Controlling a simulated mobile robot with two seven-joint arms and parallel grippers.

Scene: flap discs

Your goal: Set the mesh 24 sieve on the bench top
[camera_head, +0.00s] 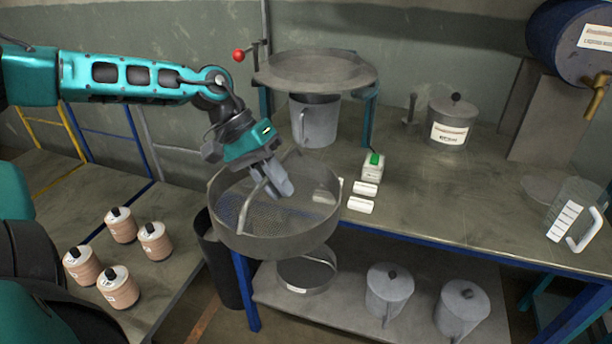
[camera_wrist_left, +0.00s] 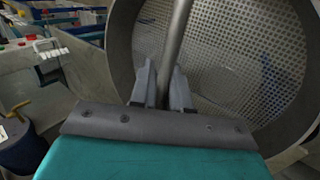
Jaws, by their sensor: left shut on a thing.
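A round grey sieve (camera_head: 277,243) with a mesh bottom and a bar handle across it hangs in the air at the front left corner of the bench top (camera_head: 440,195). My left gripper (camera_head: 283,187) is shut on the sieve's handle. In the left wrist view the fingers (camera_wrist_left: 164,88) close around the bar, and the mesh (camera_wrist_left: 230,60) fills the space behind it. I cannot read a mesh number on this sieve. Another pan-like sieve with a handle and a white label (camera_head: 298,289) sits on the lower shelf. My right gripper does not show.
A stand with a round plate (camera_head: 315,70) and a metal jug (camera_head: 314,122) is at the back left. A green-topped box (camera_head: 373,166) and white blocks (camera_head: 361,204) lie near the front edge. A labelled pot (camera_head: 452,120), clear jug (camera_head: 576,219) and blue drum (camera_head: 572,45) stand right. The bench middle is clear.

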